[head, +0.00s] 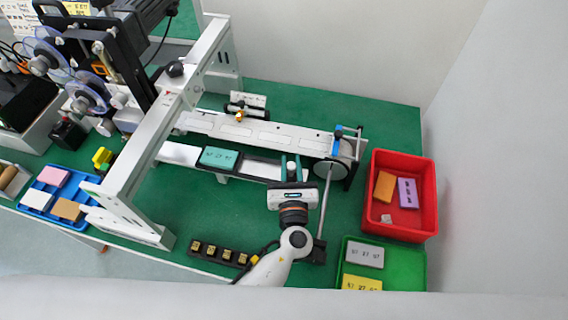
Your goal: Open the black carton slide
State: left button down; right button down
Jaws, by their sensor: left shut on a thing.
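My left gripper (291,167) reaches in from the bottom of the head view. Its fingers are shut on a small part at the right end of the white carton channel (180,154). The gripped part is mostly hidden by the fingers and the gripper body, and I cannot tell how far the slide stands open. A teal carton (220,157) with printed marks lies in the channel, left of the gripper and apart from it. My right gripper is not in view.
A long pale conveyor (255,132) runs behind the channel. A white gantry frame (150,135) stands to the left. A red crate (426,190) with several items and a green tray (416,265) are at the right. A dark strip (218,253) with several small pieces lies in front.

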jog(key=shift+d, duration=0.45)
pick_arm(q)
jog(key=c, duration=1.2)
grip_release()
jog(key=shift+s, duration=0.1)
jog(key=shift+s+f, duration=0.15)
jog(key=shift+s, duration=0.2)
jog(key=s+b, duration=0.3)
jog(key=s, duration=0.8)
jog(key=shift+d, duration=0.4)
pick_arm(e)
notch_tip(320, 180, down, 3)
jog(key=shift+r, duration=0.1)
pick_arm(q)
jog(key=shift+s, duration=0.1)
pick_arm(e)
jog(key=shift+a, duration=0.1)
